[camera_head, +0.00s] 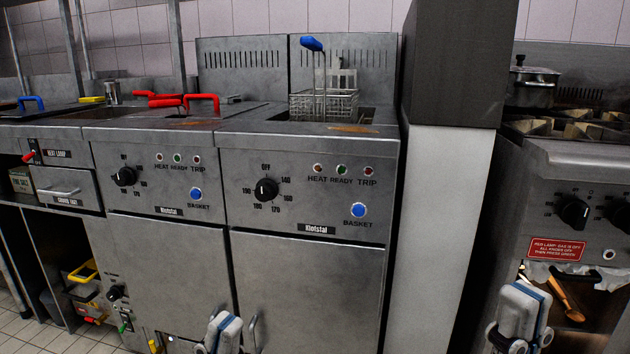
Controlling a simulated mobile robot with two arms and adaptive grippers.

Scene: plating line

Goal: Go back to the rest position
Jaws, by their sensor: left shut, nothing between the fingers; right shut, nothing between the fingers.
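My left gripper (222,334) is low in the head view, in front of the lower doors of the fryers. It is cut off by the bottom edge. My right gripper (520,318) is low at the right, in front of the stove's lower front. Both are shut, with nothing held. Their fingertips are small and partly hidden here.
A fryer (310,190) with a wire basket (325,104) stands in the middle, another fryer (160,185) with red handles to its left. A white panel (437,220) separates them from a stove (570,170) with a pot (532,86). An open shelf is at the lower left.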

